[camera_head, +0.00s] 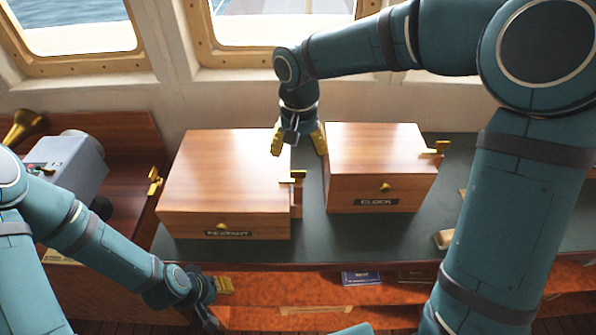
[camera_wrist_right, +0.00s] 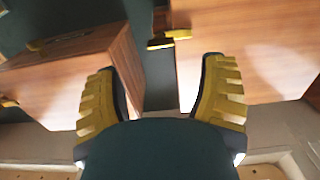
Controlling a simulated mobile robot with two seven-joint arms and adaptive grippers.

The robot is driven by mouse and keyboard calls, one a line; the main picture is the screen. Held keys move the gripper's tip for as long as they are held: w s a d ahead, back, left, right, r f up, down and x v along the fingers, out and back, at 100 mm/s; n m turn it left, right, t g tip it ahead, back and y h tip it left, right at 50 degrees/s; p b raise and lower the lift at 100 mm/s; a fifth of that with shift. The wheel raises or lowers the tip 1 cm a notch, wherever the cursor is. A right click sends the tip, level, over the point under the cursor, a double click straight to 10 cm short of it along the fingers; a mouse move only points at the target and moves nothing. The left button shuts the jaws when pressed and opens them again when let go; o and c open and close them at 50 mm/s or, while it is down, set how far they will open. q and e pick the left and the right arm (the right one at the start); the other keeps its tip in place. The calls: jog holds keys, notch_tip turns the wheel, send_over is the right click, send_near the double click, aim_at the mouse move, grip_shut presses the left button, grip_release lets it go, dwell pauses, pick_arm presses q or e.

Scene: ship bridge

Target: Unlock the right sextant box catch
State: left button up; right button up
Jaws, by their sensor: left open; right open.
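The wooden sextant box (camera_head: 225,170) stands closed on the dark counter, with a brass knob and a nameplate on its front. Its right catch (camera_head: 292,178) is a brass piece at the top of the right side; it also shows in the right wrist view (camera_wrist_right: 169,38). I cannot tell whether its latch is locked. The left catch (camera_head: 154,182) is on the opposite side. My right gripper (camera_head: 298,141) is open and empty, behind the right catch, above the gap between the boxes. My left gripper (camera_head: 222,288) is open and low, before the counter's front edge.
The clock box (camera_head: 380,155) stands close to the right, leaving a narrow gap (camera_head: 311,205). It also shows at left in the right wrist view (camera_wrist_right: 75,80). A grey device (camera_head: 70,165) and brass horn (camera_head: 22,127) are at left. Books (camera_head: 361,278) lie on the shelf below.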

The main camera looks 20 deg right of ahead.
aim_at(298, 172)
notch_tip(298, 172, down, 8)
jog(key=shift+r+b, duration=0.1)
jog(key=shift+b, duration=0.25)
grip_shut()
